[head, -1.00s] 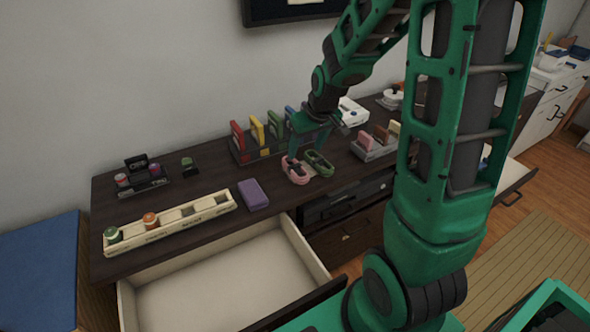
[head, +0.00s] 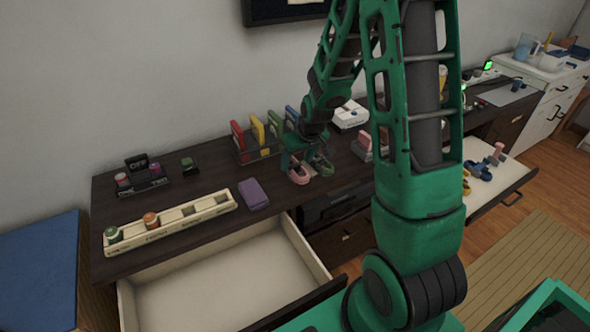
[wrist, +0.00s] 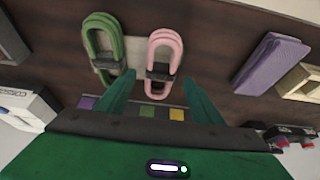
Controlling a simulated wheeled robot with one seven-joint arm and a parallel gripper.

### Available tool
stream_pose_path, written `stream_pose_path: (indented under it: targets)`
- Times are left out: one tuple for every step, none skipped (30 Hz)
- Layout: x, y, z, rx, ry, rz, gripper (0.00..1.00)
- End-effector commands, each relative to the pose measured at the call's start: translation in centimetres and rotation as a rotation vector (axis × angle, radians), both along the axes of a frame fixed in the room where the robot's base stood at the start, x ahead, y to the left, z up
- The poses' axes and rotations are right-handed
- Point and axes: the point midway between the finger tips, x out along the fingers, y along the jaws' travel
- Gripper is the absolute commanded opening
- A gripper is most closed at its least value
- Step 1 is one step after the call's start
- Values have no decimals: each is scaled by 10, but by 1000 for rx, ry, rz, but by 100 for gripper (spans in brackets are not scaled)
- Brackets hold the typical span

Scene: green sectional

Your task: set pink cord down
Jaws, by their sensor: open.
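The pink cord (head: 298,174) is a looped bundle with a dark band, lying on the dark cabinet top. In the wrist view the pink cord (wrist: 165,52) rests partly on a small pale plate (wrist: 108,62), beside the green cord (wrist: 102,42). The green cord (head: 321,165) also shows in the head view, just right of the pink one. My gripper (head: 303,158) is over the two cords.
A purple block (head: 253,194) and a long cream tray (head: 170,222) lie left of the cords. Several coloured upright pieces (head: 257,131) stand behind. An open, empty drawer (head: 230,275) juts out in front. Another open drawer (head: 497,180) at right holds small items.

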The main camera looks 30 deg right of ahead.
Motion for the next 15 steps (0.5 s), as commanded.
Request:
stream_pose_path:
  targets:
    - [2,0,-7,1,3,0,61]
    - [3,0,-10,1,3,0,61]
    - [5,0,-14,0,2,0,61]
    - [6,0,-17,0,2,0,61]
    - [7,0,-19,0,2,0,61]
    - [8,0,-21,0,1,0,61]
    - [9,0,-22,0,1,0,61]
    - [9,0,-23,0,0,0,61]
    - [10,0,-24,0,-1,0,61]
    - [10,0,-24,0,-1,0,61]
    - [10,0,-24,0,-1,0,61]
    - [10,0,-24,0,-1,0,61]
    - [10,0,-24,0,-1,0,61]
    - [10,0,-24,0,-1,0,61]
    - [10,0,-24,0,-1,0,61]
